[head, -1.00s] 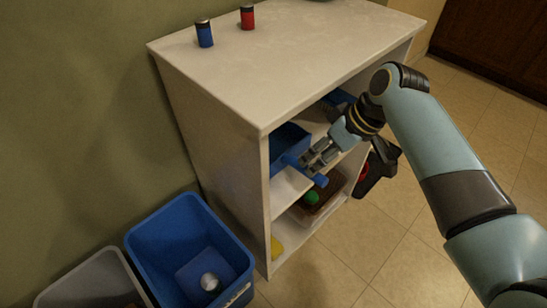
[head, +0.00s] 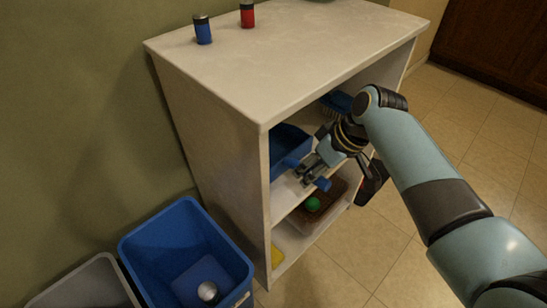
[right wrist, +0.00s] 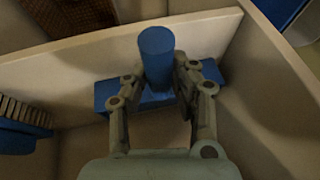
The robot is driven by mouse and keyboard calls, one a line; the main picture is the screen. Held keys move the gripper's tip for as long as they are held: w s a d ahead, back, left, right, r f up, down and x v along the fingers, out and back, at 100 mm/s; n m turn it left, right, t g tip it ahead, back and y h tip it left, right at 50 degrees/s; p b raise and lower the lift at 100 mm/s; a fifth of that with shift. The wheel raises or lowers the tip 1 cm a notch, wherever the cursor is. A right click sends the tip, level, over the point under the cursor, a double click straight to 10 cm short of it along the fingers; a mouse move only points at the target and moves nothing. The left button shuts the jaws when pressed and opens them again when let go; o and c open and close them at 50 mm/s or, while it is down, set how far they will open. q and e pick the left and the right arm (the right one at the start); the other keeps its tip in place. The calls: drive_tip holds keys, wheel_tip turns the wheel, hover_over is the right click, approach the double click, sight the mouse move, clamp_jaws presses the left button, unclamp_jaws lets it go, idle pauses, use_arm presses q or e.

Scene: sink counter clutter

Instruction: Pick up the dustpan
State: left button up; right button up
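The dustpan is a blue piece with a thick round handle (head: 322,184) that sticks out past the front edge of the middle shelf. In the right wrist view the handle (right wrist: 157,50) stands up between the fingertips, and a blue cross part (right wrist: 214,74) lies behind the fingers. My right gripper (head: 311,173) reaches into the shelf from the right. In the right wrist view its fingers (right wrist: 158,78) have drawn in, one on each side of the handle's base, and appear shut on it. The dustpan still lies at shelf level. My left gripper is not in view.
A blue bin (head: 291,141) and a bristled brush (head: 337,103) are inside the shelf unit. A tray with a green ball (head: 312,204) is on the lower shelf. A blue can (head: 202,30) and a red can (head: 247,15) stand on top. A blue tub (head: 185,255) is at lower left.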

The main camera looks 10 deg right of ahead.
clamp_jaws()
